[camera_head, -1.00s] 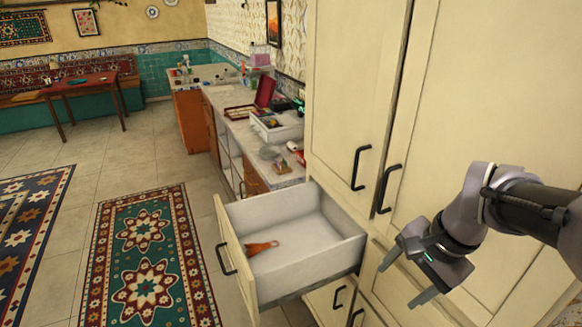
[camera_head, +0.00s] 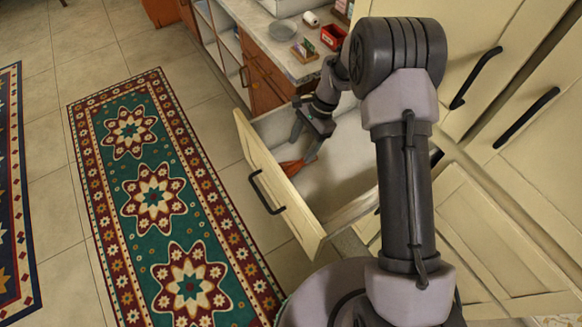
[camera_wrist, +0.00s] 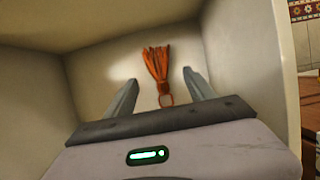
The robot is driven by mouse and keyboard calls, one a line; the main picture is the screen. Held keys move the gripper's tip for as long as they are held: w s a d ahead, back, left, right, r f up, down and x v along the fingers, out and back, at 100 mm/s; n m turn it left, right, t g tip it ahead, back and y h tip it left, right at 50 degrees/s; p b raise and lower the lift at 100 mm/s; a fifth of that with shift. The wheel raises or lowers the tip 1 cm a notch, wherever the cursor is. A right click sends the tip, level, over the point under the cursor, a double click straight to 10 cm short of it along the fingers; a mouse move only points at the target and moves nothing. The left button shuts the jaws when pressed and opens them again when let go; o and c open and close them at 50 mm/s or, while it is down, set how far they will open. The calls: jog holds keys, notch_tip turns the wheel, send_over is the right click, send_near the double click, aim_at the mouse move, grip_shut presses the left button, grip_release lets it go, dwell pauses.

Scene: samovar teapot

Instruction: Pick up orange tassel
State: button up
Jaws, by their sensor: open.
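The orange tassel (camera_head: 290,166) lies on the floor of the open drawer (camera_head: 272,172), near the drawer's front panel. In the wrist view the whole tassel (camera_wrist: 156,68) shows, with its loop toward my gripper and its strands pointing away.
The drawer's pale walls (camera_wrist: 225,50) surround the gripper closely. Cream cabinet doors with black handles (camera_head: 476,78) stand to the right. A counter (camera_head: 285,45) with small items is beyond the drawer. A patterned rug (camera_head: 152,190) lies on the open floor at left.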

aim_at(293, 164)
jog(key=b+x, duration=0.1)
jog(key=x, duration=0.2)
jog(key=b+x, duration=0.2)
jog(key=x, duration=0.2)
jog(key=shift+s+f, duration=0.3)
jog(key=shift+r, duration=0.1)
grip_shut()
